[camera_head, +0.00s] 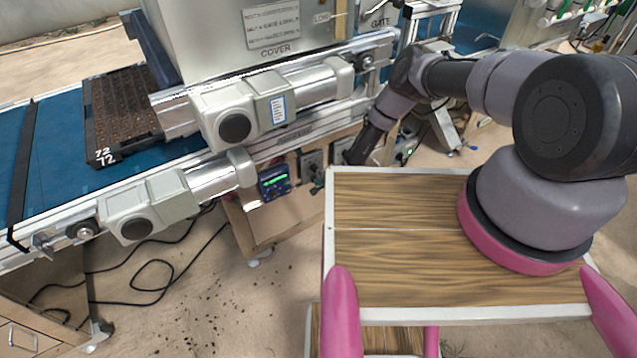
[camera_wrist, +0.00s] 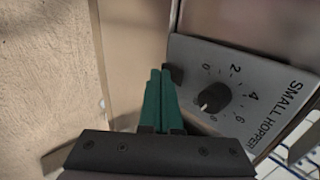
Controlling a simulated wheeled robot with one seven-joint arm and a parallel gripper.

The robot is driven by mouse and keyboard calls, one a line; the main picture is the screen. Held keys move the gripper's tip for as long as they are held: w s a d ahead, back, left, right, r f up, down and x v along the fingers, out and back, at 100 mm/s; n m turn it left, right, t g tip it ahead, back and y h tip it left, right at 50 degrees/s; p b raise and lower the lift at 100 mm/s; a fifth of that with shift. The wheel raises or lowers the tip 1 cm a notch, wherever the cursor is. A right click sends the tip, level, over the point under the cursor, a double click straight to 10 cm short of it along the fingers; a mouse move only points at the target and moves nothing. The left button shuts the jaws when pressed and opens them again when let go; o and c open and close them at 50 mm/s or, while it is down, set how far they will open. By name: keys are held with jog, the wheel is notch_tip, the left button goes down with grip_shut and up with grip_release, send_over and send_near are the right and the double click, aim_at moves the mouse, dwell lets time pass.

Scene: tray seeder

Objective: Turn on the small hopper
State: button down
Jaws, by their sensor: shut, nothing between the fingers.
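The small hopper control panel (camera_wrist: 240,95) is a grey plate lettered SMALL HOPPER, at the right of the wrist view. It carries a round black knob (camera_wrist: 214,98) with a number scale around it. A small black switch (camera_wrist: 174,75) sits at the panel's left edge. My gripper (camera_wrist: 160,73) has its green fingers closed together with nothing between them. The fingertips are right beside the switch and partly cover it; I cannot tell whether they touch it. The knob is apart from the fingers, to their right. In the head view the fingers cannot be made out clearly.
A blue conveyor (camera_head: 55,190) carries a dark seed tray (camera_head: 122,108) at left, with grey motors (camera_head: 150,205) along its side. A small blue display (camera_head: 274,182) hangs below the machine. Black cables (camera_head: 150,272) lie on the floor. A bare wooden wall (camera_wrist: 45,70) fills the wrist view's left.

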jog(key=shift+w+a, duration=0.1)
jog(key=shift+w, duration=0.05)
dwell(0.3)
jog(key=shift+r, duration=0.8)
